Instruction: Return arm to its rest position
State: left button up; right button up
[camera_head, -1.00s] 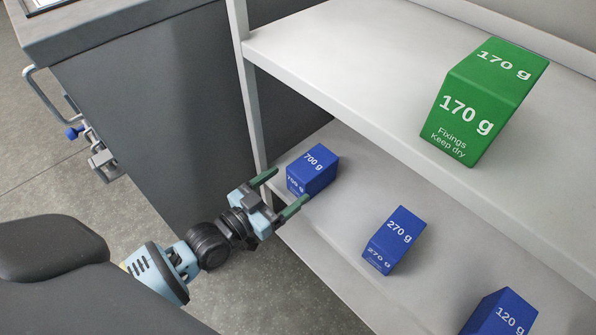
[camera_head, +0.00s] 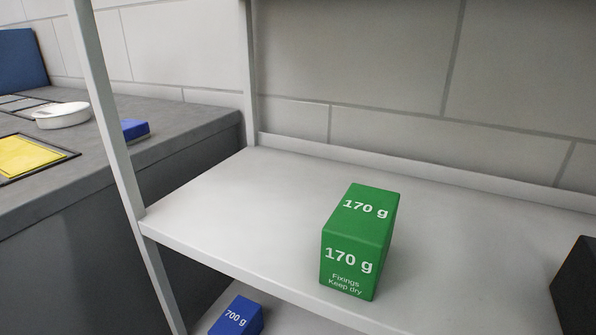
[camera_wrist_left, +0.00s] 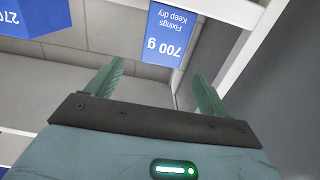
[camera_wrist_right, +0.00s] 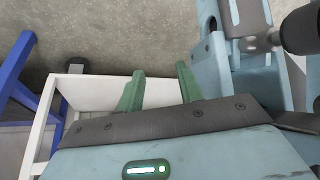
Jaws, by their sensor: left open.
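My left gripper (camera_wrist_left: 155,82) shows in the left wrist view with its green fingers spread and nothing held between them. The blue 700 g box (camera_wrist_left: 166,38) is beyond the fingertips, upside down in that picture. In the head view this box (camera_head: 236,316) is on the lower shelf, cut by the bottom edge. My right gripper (camera_wrist_right: 160,88) has its fingers apart and empty in the right wrist view. Neither gripper shows in the head view.
A green 170 g box (camera_head: 358,245) stands on the upper shelf (camera_head: 215,205). A black object (camera_head: 577,288) is at the right edge. A grey counter (camera_head: 190,120) at left holds a white dish (camera_head: 62,115). A blue bar (camera_wrist_right: 14,75) and white frame (camera_wrist_right: 95,92) lie beyond my right gripper.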

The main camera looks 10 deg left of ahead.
pick_arm(q)
jog(key=s+d+r+n+g+y+p, duration=0.1)
jog(key=s+r+g+p, duration=0.3)
jog(key=s+p, duration=0.75)
jog(key=s+d+r+g+y+p, duration=0.1)
jog(key=s+d+r+g+p, duration=0.1)
jog(key=s+r+p, duration=0.7)
jog(key=s+r+g+y+p, duration=0.1)
jog(key=s+r+p, duration=0.3)
jog(key=s+p, duration=0.2)
jog(key=s+r+n+g+y+p, duration=0.1)
jog(key=s+r+p, duration=0.3)
jog(key=s+p, duration=0.3)
jog(key=shift+s+a+p, duration=0.15)
jog(key=shift+a+p, duration=0.25)
jog(key=shift+p, duration=0.35)
pick_arm(e)
jog(key=w+r+t, duration=0.2)
jog(key=w+r, duration=0.2)
jog(key=r, duration=1.4)
jog(key=w+a+r+t, duration=0.1)
jog(key=w+r, duration=0.3)
jog(key=r, duration=1.3)
jog(key=shift+w+r+t, duration=0.15)
jog(key=shift+r+t, duration=0.25)
jog(key=shift+t, duration=0.1)
pick_arm(q)
jog(key=shift+r, duration=0.1)
pick_arm(e)
jog(key=shift+a, duration=0.1)
